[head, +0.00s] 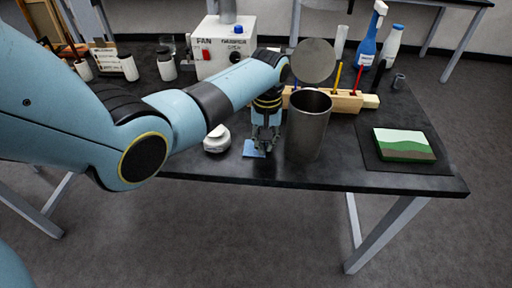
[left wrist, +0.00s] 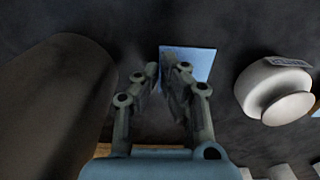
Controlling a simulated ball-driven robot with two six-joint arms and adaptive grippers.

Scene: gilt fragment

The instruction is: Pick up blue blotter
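The blue blotter (head: 253,149) is a small flat pale-blue square near the front edge of the black table. It also shows in the left wrist view (left wrist: 203,61), just beyond my fingers, with its lower left part hidden by one finger. My left gripper (head: 265,147) points down at the blotter's right side in the head view. In the left wrist view its fingertips (left wrist: 160,66) are close together with a narrow gap, at the blotter's edge. Nothing shows between them. Whether they touch the blotter is unclear. My right gripper is not in view.
A tall grey metal cylinder (head: 308,126) stands close to the right of my left gripper. A white round container (head: 217,139) stands left of the blotter. A wooden block holder (head: 345,102) is behind, and a green-and-white block (head: 403,145) lies on a dark mat at right.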

